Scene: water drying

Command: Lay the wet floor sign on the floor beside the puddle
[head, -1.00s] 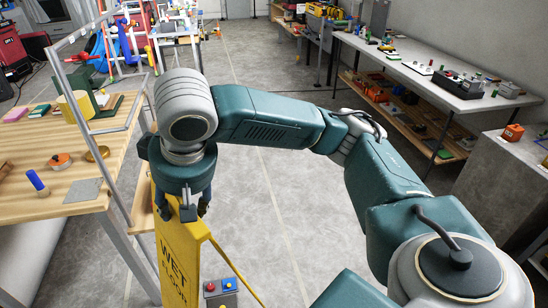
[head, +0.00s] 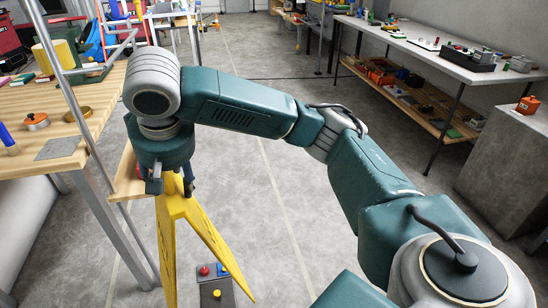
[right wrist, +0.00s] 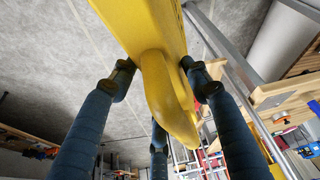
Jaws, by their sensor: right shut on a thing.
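The yellow wet floor sign (head: 168,245) hangs upright below my right gripper (head: 174,188) in the head view. It shows nearly edge-on, with its two panels spread apart toward the bottom. In the right wrist view, the fingers of my right gripper (right wrist: 160,75) are closed on both sides of the sign's top (right wrist: 160,95). My wrist covers the very top of the sign in the head view. I cannot tell whether its lower edges touch the floor. No puddle can be made out. My left gripper is not in view.
A wooden workbench (head: 30,100) with a metal frame is close on the left. A white table (head: 425,55) and a grey block (head: 505,165) stand right. The middle floor (head: 290,190) is clear.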

